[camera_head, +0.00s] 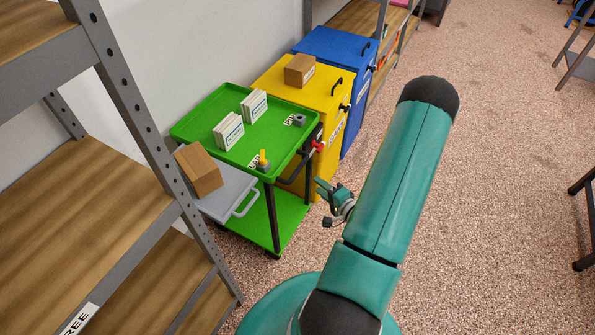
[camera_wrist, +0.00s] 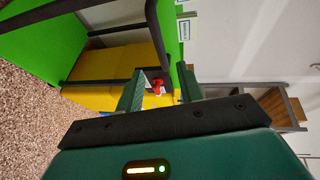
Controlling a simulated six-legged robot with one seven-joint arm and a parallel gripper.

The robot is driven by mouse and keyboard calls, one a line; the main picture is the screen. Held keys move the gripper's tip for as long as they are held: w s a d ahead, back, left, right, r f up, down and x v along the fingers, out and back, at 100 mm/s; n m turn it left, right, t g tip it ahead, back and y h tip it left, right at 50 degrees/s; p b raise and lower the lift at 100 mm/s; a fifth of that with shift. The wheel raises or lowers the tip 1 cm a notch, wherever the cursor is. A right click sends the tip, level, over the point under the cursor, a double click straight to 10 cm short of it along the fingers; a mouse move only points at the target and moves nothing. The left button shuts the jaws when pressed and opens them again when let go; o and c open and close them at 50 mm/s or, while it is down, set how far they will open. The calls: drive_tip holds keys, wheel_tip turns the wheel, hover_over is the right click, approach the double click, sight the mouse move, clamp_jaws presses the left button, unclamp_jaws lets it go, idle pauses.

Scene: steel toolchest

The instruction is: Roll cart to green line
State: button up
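The green cart (camera_head: 195,128) stands between the shelving and the yellow cabinet, with an upper tray, a lower shelf and dark posts. Its dark handle (camera_head: 292,171) is on the near right side, close to a red part (camera_head: 319,146). Two white boxes, a grey item and a yellow-tipped item are on the tray. My gripper (camera_head: 331,195) is right of the handle, apart from it. In the wrist view the fingers (camera_wrist: 160,88) are open and empty. The dark handle bar (camera_wrist: 154,35) and red part (camera_wrist: 157,85) show beyond them. I see no green line.
Wooden shelving (camera_head: 85,195) with grey posts is at the left. A grey platform (camera_head: 226,188) with a cardboard box (camera_head: 199,170) is beside the cart. Yellow (camera_head: 325,98) and blue (camera_head: 340,45) cabinets stand behind. The speckled floor at the right is mostly clear.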

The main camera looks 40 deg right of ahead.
sight(299, 168)
drive_tip(key=w, duration=0.4)
drive_tip(key=w+f, duration=0.1)
drive_tip(key=w, duration=0.3)
drive_tip(key=w+f, duration=0.1)
drive_tip(key=w, duration=0.3)
drive_tip(key=shift+d+f, duration=0.1)
drive_tip(key=shift+d, duration=0.25)
drive_tip(key=shift+c, duration=0.3)
clamp_jaws()
